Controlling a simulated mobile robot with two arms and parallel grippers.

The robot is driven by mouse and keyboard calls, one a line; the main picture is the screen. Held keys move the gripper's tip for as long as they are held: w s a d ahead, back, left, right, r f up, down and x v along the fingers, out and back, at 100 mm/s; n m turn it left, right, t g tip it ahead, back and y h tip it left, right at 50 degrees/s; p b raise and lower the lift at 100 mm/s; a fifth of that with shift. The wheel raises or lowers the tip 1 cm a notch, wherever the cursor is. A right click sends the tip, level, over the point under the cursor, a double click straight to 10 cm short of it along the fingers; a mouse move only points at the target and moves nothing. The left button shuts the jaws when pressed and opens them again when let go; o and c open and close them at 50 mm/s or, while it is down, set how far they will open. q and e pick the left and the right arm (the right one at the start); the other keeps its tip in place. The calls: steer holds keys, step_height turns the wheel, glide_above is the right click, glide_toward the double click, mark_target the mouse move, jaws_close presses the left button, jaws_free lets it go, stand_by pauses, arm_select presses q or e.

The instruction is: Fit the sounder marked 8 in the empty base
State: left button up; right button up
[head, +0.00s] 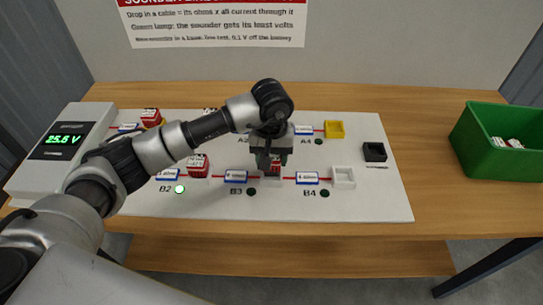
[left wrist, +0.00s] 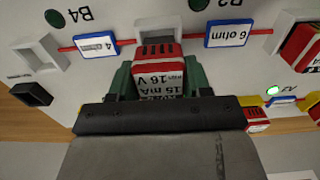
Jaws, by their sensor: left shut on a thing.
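My left gripper (head: 271,163) is shut on a red and white sounder (head: 276,165) over the B3 place in the front row. The left wrist view shows the green-padded fingers (left wrist: 158,80) on both sides of the sounder (left wrist: 158,72); its label reads 15 mA, 16 V. I cannot read an 8 on it. A white base (head: 271,184) is directly below the sounder; its rim also shows in the left wrist view (left wrist: 150,24). I cannot tell whether the sounder touches it or is inside. My right gripper is not in view.
A seated sounder (head: 198,166) stands at B2, beside a lit green lamp (head: 179,189). White (head: 344,178), yellow (head: 335,129) and black (head: 374,152) bases stand empty to the right. A green bin (head: 500,145) holds sounders. The meter (head: 62,140) reads 25.6 V.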

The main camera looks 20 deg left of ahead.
arm_select(q)
steer(key=shift+b, duration=0.35)
stand_by(0.7)
steer(key=shift+f+b, duration=1.3)
steer(key=shift+b, duration=0.35)
stand_by(0.8)
steer(key=o, duration=1.4)
steer(key=shift+c, duration=0.2)
steer(key=shift+r+p, duration=1.3)
steer(key=shift+r, duration=2.2)
steer(key=shift+s+f, duration=0.1)
